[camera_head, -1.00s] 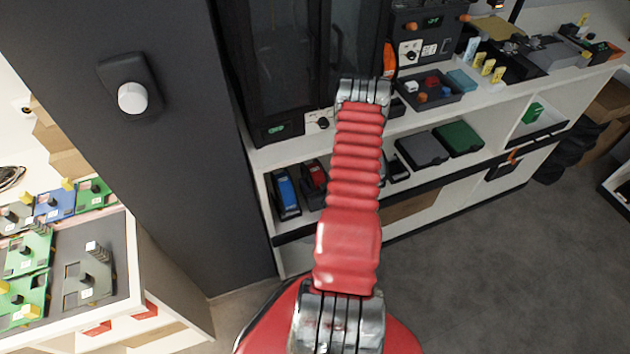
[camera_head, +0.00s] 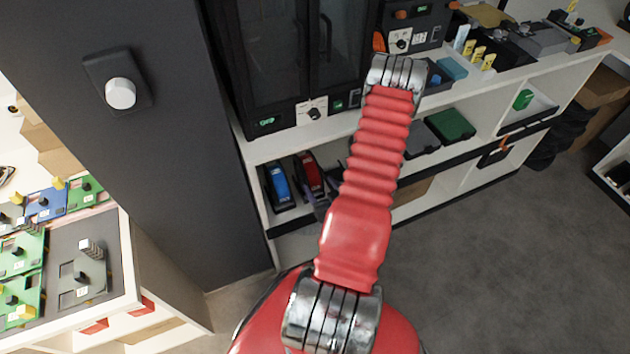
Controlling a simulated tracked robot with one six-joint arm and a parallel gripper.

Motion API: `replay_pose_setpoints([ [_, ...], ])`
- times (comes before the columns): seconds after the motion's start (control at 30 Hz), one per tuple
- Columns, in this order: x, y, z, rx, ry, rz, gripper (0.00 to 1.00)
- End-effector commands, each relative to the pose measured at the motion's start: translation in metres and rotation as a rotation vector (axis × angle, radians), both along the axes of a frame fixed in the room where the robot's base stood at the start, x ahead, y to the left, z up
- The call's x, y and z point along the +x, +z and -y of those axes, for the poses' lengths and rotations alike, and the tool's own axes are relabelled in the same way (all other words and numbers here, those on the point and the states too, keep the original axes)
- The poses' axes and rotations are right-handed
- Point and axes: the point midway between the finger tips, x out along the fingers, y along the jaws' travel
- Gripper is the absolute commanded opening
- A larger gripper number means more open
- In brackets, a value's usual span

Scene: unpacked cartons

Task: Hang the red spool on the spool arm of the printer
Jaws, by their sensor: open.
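I cannot make out a red spool or a spool arm. A tall black cabinet (camera_head: 290,65) with dark glass doors and a small green display stands on the white shelf unit; I cannot tell whether it is the printer. My red ribbed arm rises through the middle of the view and ends at a metal joint in front of the counter. My gripper's fingers do not show; they are hidden beyond that joint or out of view.
A red object (camera_head: 309,175) and a blue object (camera_head: 279,184) lie on the lower shelf. A dark grey pillar (camera_head: 150,170) stands at left, beside a table (camera_head: 140,262) with green boards. A green case (camera_head: 450,124) is on the shelf. Grey floor (camera_head: 480,230) is open at right.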

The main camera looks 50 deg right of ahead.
Motion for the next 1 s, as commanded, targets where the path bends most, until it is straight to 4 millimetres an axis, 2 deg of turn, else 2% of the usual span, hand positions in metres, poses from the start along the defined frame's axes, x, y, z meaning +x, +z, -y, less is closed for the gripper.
replay_pose_setpoints([
  [0.23,-0.015,0.007,-0.009,0.001,-0.001,-0.001,0.62],
  [1.0,-0.016,0.008,-0.009,0.0,-0.001,0.0,0.62],
])
